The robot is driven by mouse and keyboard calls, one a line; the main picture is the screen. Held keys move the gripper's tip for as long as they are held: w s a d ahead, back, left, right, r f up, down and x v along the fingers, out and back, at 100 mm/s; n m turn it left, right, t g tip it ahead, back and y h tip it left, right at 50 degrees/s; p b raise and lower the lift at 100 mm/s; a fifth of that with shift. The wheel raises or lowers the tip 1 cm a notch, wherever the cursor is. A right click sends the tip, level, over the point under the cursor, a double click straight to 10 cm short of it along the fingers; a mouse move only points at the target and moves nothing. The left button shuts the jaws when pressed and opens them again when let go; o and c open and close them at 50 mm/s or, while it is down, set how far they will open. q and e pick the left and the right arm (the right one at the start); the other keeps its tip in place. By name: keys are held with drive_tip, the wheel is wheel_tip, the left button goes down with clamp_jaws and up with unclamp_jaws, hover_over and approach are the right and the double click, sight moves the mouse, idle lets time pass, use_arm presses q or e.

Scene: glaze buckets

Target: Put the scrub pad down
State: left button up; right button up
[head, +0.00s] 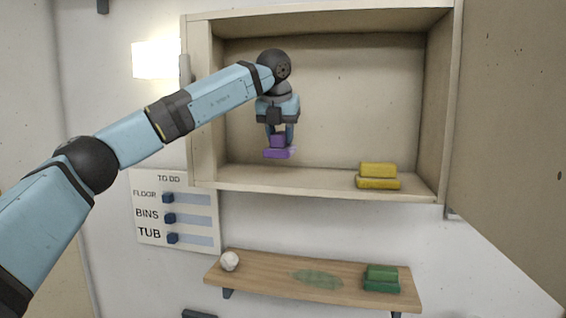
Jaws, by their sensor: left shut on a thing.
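My left gripper (279,136) points down inside the open wall cabinet (325,184), toward its left side. It is shut on a purple scrub pad (277,153), which has a flat lower part and a narrower block on top between the fingers. The pad looks level and a little above the cabinet floor; I cannot tell the exact gap. A yellow pad of similar shape (378,176) sits on the cabinet floor at the right. A green one (381,280) sits on the wooden shelf (258,273) below. My right gripper is not in view.
The cabinet's open door (510,130) stands at the right, and its left side wall (203,110) is close to my arm. The cabinet floor between the pads is clear. A white ball (230,261) and a green leaf-shaped patch (317,279) are on the shelf. A TO DO board (176,211) hangs at left.

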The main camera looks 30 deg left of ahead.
sight(280, 146)
use_arm(q)
drive_tip(key=f, duration=0.3)
drive_tip(key=shift+w+a, duration=0.15)
drive_tip(key=shift+a, duration=0.05)
wheel_tip(280, 146, down, 3)
drive_tip(key=shift+d+r+p, duration=0.1)
drive_tip(key=shift+d+p, duration=0.05)
drive_tip(key=shift+p, duration=0.55)
drive_tip(key=shift+f, duration=0.3)
drive_tip(key=shift+f, duration=0.15)
drive_tip(key=o, duration=1)
